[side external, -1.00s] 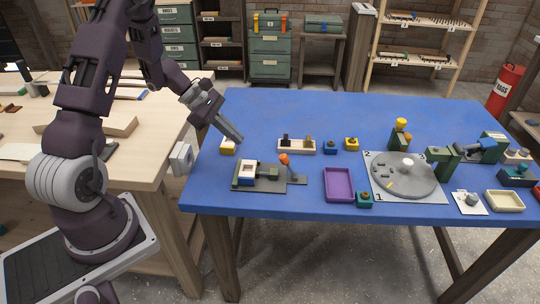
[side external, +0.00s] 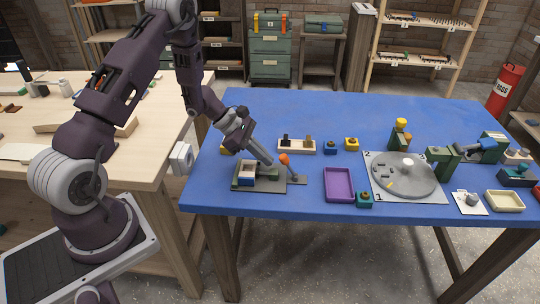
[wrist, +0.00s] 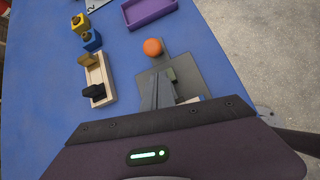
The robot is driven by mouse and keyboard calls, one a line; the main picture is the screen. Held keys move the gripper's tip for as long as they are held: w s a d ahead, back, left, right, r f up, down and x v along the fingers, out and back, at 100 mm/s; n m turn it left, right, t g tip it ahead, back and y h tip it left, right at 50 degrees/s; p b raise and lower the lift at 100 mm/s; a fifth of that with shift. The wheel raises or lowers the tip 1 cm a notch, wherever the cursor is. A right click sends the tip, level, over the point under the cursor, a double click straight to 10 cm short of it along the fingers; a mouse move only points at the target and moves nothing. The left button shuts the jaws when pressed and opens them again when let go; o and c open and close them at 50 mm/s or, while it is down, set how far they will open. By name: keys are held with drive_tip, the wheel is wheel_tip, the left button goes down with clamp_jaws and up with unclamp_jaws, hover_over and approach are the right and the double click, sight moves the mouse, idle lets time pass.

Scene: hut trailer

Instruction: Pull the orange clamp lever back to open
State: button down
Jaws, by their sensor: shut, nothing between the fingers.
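The orange clamp lever (side external: 285,160) stands on the right part of a dark grey clamp base (side external: 270,187) on the blue table. In the wrist view its round orange knob (wrist: 153,47) shows just beyond my fingertips. My gripper (side external: 269,162) is shut and empty, pointing down to the right, over the clamp and just left of the lever. A small gap seems to separate the fingertips from the knob, but I cannot tell exactly. A white and blue block (side external: 246,178) sits in the clamp at its left end. My fingers hide part of the clamp body.
A wooden holder (side external: 297,147) with black and tan pieces stands behind the clamp. A purple tray (side external: 339,184) lies to the right. Blue (side external: 330,147) and yellow (side external: 351,144) blocks stand behind the tray. A grey turntable (side external: 404,174) is farther right.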

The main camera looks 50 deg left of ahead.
drive_tip(key=shift+w+d+r, duration=0.45)
drive_tip(key=shift+d, duration=0.2)
drive_tip(key=shift+r, duration=0.1)
